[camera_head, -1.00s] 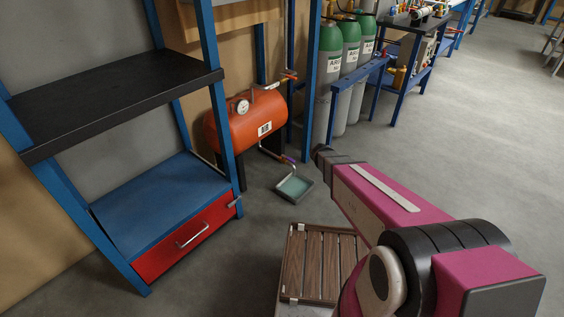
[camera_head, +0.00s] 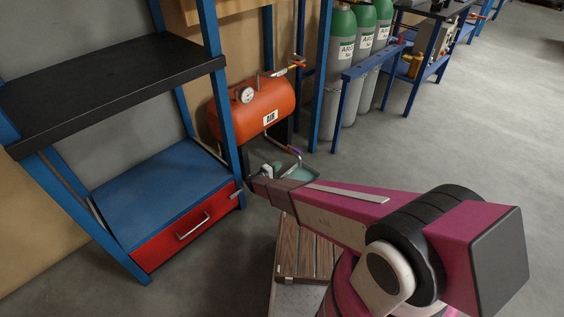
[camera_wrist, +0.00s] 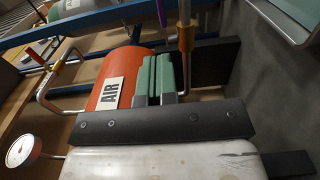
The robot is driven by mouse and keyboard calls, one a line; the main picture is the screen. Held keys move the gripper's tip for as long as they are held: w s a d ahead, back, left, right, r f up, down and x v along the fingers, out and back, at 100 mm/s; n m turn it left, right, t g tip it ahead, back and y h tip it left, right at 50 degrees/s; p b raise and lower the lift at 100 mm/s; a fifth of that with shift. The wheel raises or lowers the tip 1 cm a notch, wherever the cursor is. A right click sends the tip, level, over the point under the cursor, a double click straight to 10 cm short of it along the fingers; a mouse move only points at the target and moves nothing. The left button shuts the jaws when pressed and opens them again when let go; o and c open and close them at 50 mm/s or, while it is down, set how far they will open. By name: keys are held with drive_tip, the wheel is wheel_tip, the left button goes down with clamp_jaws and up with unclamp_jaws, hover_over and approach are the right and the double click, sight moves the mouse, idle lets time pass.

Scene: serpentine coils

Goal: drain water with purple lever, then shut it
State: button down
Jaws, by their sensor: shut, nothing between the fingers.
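The orange air tank (camera_head: 255,108) lies on its stand beside the blue shelf frame; it also fills the middle of the wrist view (camera_wrist: 113,63). The small purple lever (camera_head: 294,149) is on the drain pipe under the tank. In the wrist view the purple lever (camera_wrist: 161,12) is a thin bar near the top, beside the pipe. The drain tray (camera_head: 312,186) lies on the floor below it. My gripper (camera_head: 277,165) is low by the tank, close to the tray and left of the lever. Its green fingers (camera_wrist: 156,76) are shut and empty, apart from the lever.
A shelf unit with a red drawer (camera_head: 185,232) stands left of my arm. Green-topped gas cylinders (camera_head: 343,60) stand behind a blue rail at the right. A wooden slatted platform (camera_head: 305,252) is on the floor below my arm. The floor at the right is clear.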

sight(294, 150)
drive_tip(key=x, duration=1.2)
drive_tip(key=shift+w+d, duration=0.25)
drive_tip(key=shift+d, duration=0.1)
